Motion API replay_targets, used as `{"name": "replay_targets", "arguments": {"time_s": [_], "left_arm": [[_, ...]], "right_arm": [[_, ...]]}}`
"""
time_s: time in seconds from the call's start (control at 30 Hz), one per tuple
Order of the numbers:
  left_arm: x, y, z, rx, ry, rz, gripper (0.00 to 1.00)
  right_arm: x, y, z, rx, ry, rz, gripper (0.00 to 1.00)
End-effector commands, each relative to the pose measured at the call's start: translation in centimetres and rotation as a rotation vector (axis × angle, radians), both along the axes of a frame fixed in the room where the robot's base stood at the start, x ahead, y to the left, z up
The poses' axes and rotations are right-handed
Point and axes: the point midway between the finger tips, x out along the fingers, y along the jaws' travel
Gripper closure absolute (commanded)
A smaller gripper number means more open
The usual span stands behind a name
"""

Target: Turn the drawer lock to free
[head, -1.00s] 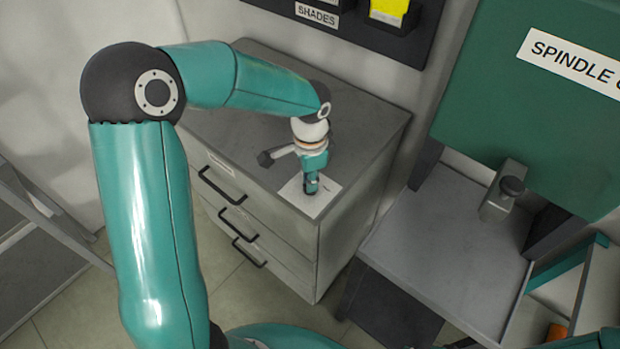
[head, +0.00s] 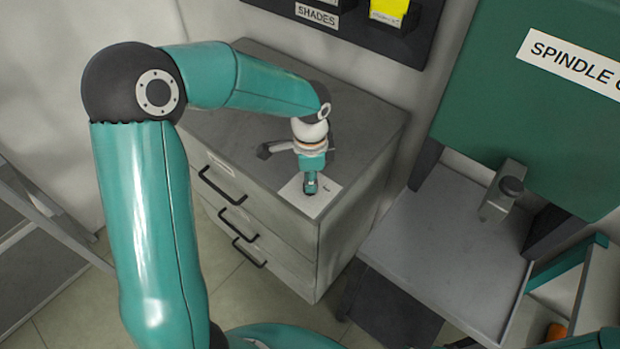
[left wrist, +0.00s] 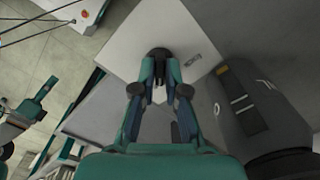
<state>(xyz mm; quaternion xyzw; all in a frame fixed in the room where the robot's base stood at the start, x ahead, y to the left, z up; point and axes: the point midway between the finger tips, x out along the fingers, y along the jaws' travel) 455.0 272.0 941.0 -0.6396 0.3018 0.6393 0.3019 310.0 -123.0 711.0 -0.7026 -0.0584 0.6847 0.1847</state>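A grey drawer cabinet (head: 362,135) stands in the middle of the head view, with several dark-handled drawers in its front. A white plate (head: 318,203) lies on its top at the near corner. In the left wrist view the plate (left wrist: 178,28) carries a dark round lock knob (left wrist: 159,52) and a small dark marking (left wrist: 193,60), too small to read. My left gripper (head: 310,188) points down at the plate. In the wrist view its fingers (left wrist: 160,70) are drawn in on both sides of the knob and appear closed on it. The fingertips partly hide the knob. My right gripper is not in view.
A grey table (head: 440,255) with a metal fixture (head: 503,190) stands to the right, below a green panel (head: 560,110) lettered SPINDLE. A dark rack (head: 345,25) labelled SHADES hangs on the wall behind. The rest of the cabinet top is mostly clear.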

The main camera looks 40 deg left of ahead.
Motion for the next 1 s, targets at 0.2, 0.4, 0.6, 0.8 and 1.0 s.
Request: {"name": "replay_targets", "arguments": {"time_s": [0.2, 0.4, 0.6, 0.8, 1.0], "left_arm": [[0.0, 0.0, 0.0, 0.000, 0.001, 0.001, 0.65], [0.0, 0.0, 0.0, 0.000, 0.001, 0.002, 0.65], [0.1, 0.0, 1.3, 0.000, -0.004, 0.003, 0.65], [0.1, 0.0, 4.7, 0.000, -0.005, 0.004, 0.65], [0.1, 0.0, 8.7, -0.001, -0.006, 0.003, 0.65]], "right_arm": [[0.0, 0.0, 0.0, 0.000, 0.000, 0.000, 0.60], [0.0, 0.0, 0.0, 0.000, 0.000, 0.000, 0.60], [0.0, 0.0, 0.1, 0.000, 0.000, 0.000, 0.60], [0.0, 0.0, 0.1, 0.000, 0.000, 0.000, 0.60], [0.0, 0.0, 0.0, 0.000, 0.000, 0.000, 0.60]]}}
